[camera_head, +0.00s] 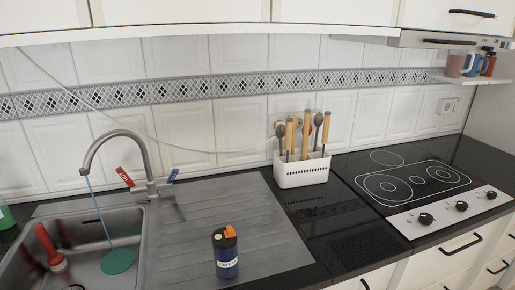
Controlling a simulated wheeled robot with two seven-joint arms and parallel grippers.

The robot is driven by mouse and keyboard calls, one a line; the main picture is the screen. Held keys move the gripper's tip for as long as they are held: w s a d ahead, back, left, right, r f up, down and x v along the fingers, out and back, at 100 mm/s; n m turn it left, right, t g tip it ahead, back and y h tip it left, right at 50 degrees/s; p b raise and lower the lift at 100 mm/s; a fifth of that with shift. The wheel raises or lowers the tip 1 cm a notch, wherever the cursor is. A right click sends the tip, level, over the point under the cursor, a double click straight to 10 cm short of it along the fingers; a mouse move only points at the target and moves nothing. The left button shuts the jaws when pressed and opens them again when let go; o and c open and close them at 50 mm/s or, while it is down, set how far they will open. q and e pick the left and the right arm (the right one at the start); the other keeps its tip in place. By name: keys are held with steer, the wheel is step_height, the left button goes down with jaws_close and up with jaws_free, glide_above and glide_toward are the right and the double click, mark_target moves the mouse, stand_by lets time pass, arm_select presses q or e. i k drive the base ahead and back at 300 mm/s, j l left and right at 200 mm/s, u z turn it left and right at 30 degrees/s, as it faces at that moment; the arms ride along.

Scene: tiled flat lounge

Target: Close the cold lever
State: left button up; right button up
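The faucet (117,137) stands behind the sink with its spout arching to the left. Its red lever (125,177) is on the left side and carries a label that looks like "HOT". Its blue lever (172,176) is on the right side, tilted up to the right; this is the cold lever by its colour. A thin blue stream (96,208) runs from the spout down to a teal round patch (117,261) in the basin. Neither of my grippers shows in the head view.
A dark blue bottle with an orange cap (226,257) stands on the drainboard (180,240). A white utensil holder (302,171) stands right of it, before the cooktop (412,183). A red object (50,247) is in the sink. The drainboard behind the bottle is clear.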

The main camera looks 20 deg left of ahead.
mark_target(172, 177)
steer(key=k+l+u, duration=0.15)
steer(key=u, duration=1.15)
